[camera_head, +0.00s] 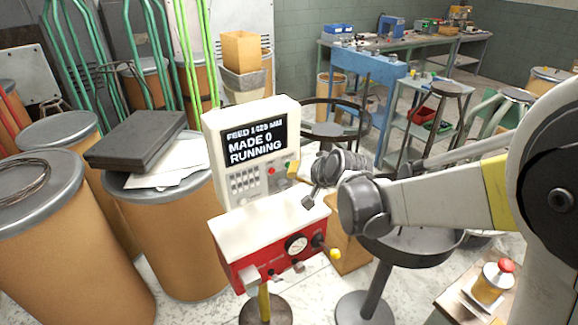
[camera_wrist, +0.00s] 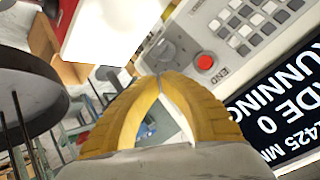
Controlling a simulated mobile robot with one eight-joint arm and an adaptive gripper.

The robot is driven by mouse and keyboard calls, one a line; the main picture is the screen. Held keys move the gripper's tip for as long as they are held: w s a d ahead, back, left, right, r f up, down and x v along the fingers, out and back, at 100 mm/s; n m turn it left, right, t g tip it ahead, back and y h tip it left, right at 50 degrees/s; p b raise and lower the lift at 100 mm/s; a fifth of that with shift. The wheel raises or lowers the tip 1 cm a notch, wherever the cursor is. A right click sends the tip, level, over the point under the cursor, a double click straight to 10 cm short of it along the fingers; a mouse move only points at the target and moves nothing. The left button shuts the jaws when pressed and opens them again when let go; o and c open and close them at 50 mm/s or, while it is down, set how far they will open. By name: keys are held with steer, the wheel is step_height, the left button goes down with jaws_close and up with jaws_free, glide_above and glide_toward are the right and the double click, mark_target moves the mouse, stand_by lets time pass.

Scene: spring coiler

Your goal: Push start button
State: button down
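The control box (camera_head: 222,128) is a cream panel with a black screen (camera_head: 257,143) that reads "FEED 1425 MM, MADE 0, RUNNING". In the wrist view the red button (camera_wrist: 205,62) is plain beside the word "END"; no green button shows there, and my fingers cover part of the panel. My gripper (camera_head: 293,169) is close to the panel's lower right, by the buttons. Its yellow fingers (camera_wrist: 159,77) meet at the tips with nothing between them. Contact with the panel cannot be told.
A red and white machine housing (camera_head: 262,258) with a gauge and levers stands under the panel. A dark round table (camera_head: 412,245) is to the right. Brown drums (camera_head: 65,262) crowd the left. A workbench (camera_head: 365,65) stands at the back.

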stand_by(0.3)
steer(key=shift+s+d, duration=0.75)
steer(key=shift+s, duration=0.3)
steer(key=shift+s+d, duration=0.7)
steer(key=shift+s, duration=0.35)
steer(key=s+d+r+h, duration=0.1)
steer(key=s+d, duration=0.4)
steer(key=s, duration=0.3)
steer(key=s+d+n+g+h, duration=0.1)
steer(key=s+d+h, duration=0.1)
steer(key=s+d, duration=0.4)
steer(key=s+d+r+g+h, duration=0.1)
steer(key=s+d, duration=0.4)
steer(key=s, duration=0.6)
steer(key=shift+s+d+r+n+h, duration=0.3)
steer(key=shift+s+h, duration=0.05)
steer(key=shift+h, duration=0.25)
